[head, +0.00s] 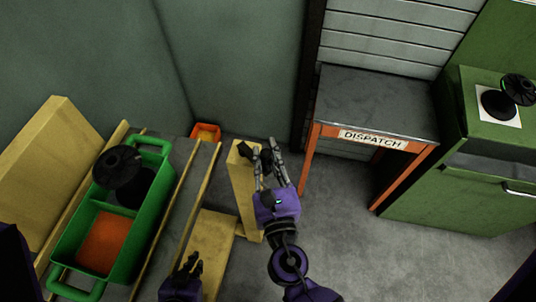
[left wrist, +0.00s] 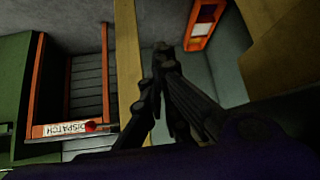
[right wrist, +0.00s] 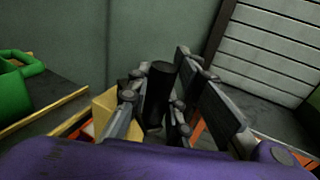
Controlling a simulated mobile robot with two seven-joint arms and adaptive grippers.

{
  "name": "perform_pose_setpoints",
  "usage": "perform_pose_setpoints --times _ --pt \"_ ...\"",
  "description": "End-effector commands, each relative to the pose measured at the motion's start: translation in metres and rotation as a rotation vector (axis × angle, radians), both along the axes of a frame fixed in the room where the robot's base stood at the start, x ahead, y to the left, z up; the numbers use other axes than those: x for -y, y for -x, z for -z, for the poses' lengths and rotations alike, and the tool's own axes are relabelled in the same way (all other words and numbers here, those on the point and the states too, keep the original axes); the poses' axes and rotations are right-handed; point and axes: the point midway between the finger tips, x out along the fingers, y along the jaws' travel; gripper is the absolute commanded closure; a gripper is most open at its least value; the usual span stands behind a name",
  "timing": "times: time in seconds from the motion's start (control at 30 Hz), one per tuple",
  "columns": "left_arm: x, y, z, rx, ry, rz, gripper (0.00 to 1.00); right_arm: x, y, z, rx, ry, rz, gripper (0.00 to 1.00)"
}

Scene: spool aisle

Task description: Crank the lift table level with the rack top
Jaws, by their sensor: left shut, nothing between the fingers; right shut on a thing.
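A grey platform with yellow side rails (head: 187,205) at the left bears a green tote (head: 70,235); I take it for the lift table. Beside it stands a yellow post (head: 243,195) with a black crank (head: 244,150) at its top. My right gripper (head: 268,155) is shut on the crank's black handle (right wrist: 158,95), which stands between its fingers in the right wrist view. My left gripper (head: 189,265) is shut and empty, low over the platform's near right side. Which surface is the rack top, and the height difference, I cannot tell.
A black spool (head: 118,167) sits in the tote beside an orange area. An orange-legged table (head: 375,105) marked DISPATCH stands at the back right. A green cabinet (head: 470,190) with another black spool (head: 497,103) is at far right. The floor between (head: 370,250) is clear.

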Motion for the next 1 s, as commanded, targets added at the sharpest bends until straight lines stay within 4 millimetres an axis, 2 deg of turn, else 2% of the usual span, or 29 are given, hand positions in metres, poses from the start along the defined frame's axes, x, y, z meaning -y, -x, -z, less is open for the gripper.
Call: perform_pose_setpoints --times 0.03,0.33,0.37,0.5,1.0 --pt "0.0003 0.001 0.0009 -0.002 0.0 0.0 1.0 0.0027 0.0032 0.0097 -0.017 0.006 0.004 1.0" --pt "0.0015 -0.0009 -0.001 0.003 0.003 -0.002 1.0 0.0024 0.0032 0.01 -0.018 0.004 0.004 1.0" --pt "0.0017 -0.0011 -0.0011 0.003 0.004 -0.003 1.0 0.0024 0.0032 0.01 -0.018 0.004 0.004 0.8" --pt "0.0023 -0.003 -0.0022 0.007 0.005 -0.004 1.0 0.0017 0.0024 0.0076 -0.014 0.004 0.003 0.61" --pt "0.0006 -0.0018 0.0 0.003 0.001 -0.001 1.0 0.0043 0.0016 0.003 -0.005 0.0 -0.001 0.61"
